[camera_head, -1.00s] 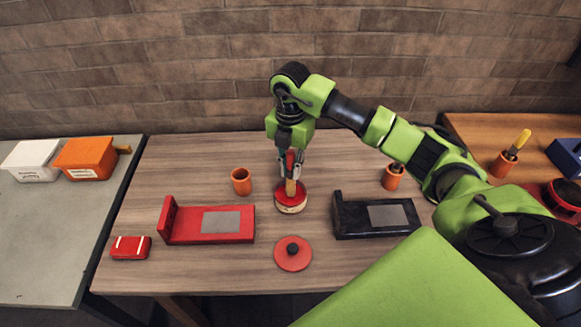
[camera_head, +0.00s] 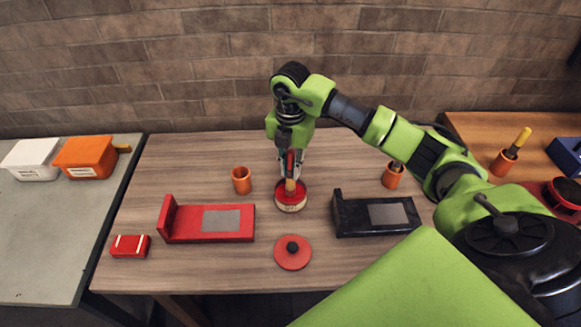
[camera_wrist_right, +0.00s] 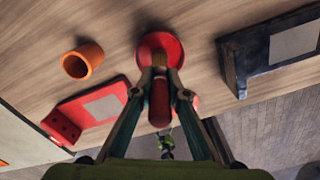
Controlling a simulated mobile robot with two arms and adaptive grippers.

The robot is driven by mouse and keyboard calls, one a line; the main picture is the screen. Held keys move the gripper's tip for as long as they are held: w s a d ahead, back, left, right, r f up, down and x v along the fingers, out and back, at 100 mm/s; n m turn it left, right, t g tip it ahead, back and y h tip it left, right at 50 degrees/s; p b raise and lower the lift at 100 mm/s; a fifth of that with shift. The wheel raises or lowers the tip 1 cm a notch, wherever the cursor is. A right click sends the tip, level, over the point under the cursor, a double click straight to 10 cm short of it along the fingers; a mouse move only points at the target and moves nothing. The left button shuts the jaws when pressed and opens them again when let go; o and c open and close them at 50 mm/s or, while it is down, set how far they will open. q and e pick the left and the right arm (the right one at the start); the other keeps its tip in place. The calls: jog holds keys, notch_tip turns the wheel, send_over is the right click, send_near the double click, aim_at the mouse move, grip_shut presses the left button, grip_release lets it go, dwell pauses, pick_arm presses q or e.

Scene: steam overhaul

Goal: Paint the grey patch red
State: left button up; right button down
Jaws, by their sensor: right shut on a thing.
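My right gripper (camera_head: 290,168) is shut on a paint brush (camera_wrist_right: 160,98), whose red handle shows in the right wrist view. The brush points down into an open tin of red paint (camera_head: 291,203) at the middle of the table; its tip is hidden in the tin. A grey patch (camera_head: 221,220) lies on a red L-shaped block (camera_head: 180,232) to the left of the tin. Another grey patch (camera_head: 387,214) lies on a black L-shaped block (camera_head: 350,222) to the right. My left gripper is not in view.
A red lid with a black knob (camera_head: 292,258) lies in front of the tin. Orange cups (camera_head: 241,180) (camera_head: 392,177) stand either side behind. A red box (camera_head: 130,246) is at the front left. Bins (camera_head: 86,156) stand on the left table.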

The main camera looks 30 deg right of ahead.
aim_at(290, 151)
dwell(0.4)
jog(key=shift+r+p, duration=2.55)
jog(key=shift+r, duration=0.95)
